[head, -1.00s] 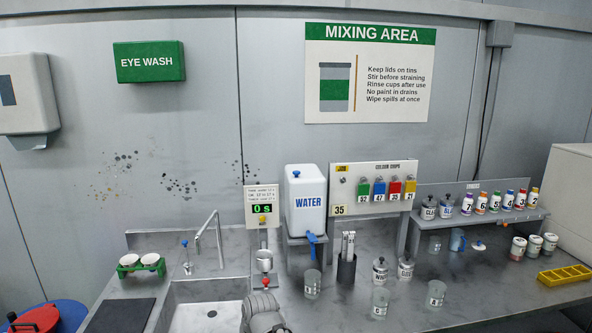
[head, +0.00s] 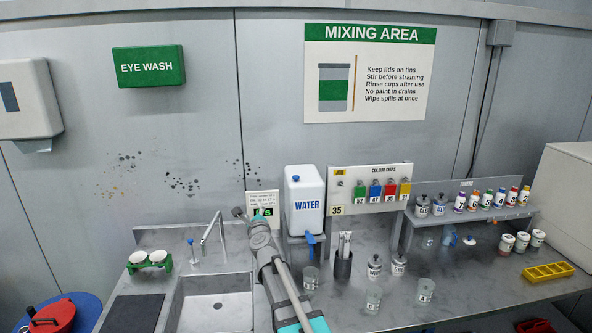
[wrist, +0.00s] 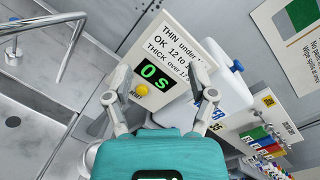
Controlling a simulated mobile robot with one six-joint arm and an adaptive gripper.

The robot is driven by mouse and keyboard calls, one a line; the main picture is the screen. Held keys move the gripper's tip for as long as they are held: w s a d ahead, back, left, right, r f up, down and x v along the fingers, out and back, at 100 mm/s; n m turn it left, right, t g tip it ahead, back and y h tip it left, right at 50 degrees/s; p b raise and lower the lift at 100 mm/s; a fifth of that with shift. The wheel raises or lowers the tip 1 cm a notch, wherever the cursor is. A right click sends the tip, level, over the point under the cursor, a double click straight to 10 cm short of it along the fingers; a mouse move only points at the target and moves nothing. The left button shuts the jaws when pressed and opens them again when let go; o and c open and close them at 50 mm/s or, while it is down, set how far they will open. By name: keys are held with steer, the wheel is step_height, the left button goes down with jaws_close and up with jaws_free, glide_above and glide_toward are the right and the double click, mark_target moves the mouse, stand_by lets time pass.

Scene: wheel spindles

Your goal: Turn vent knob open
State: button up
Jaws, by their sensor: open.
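The white water tank (head: 304,215) stands on a stand at the back of the counter, with a blue knob (head: 296,178) on its top. A blue tap (head: 311,241) is at its lower front. In the wrist view the tank (wrist: 230,95) is partly hidden behind the timer sign, and its blue knob (wrist: 237,66) shows to the right of my right finger. My gripper (wrist: 160,96) is open and empty, its fingers spread in front of the timer sign. In the head view my gripper (head: 244,213) is left of the tank and below the knob's height.
The timer sign (head: 262,198) with a yellow button (wrist: 142,90) stands left of the tank. The sink (head: 214,303) and its faucet (head: 213,236) are further left. The colour chips board (head: 370,188) adjoins the tank on the right. A cup (head: 311,278) stands below the tap.

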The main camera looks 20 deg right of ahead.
mark_target(296, 178)
steer(key=d+r+m+g+h+p, duration=0.3)
steer(key=d+m+h, duration=0.5)
steer(key=d+m, duration=0.3)
steer(key=r+m+g, duration=0.1)
steer(key=m, duration=0.3)
steer(key=shift+s+r+h+p, duration=0.15)
steer(key=shift+h+p, duration=0.2)
steer(key=shift+h, duration=0.05)
steer(key=shift+d, duration=0.1)
steer(key=x, duration=1.3)
steer(key=shift+w+d, duration=0.15)
steer(key=shift+w, duration=0.25)
jaws_close()
steer(key=shift+s+d, duration=0.1)
steer(key=shift+d, duration=0.25)
steer(key=shift+a, duration=0.25)
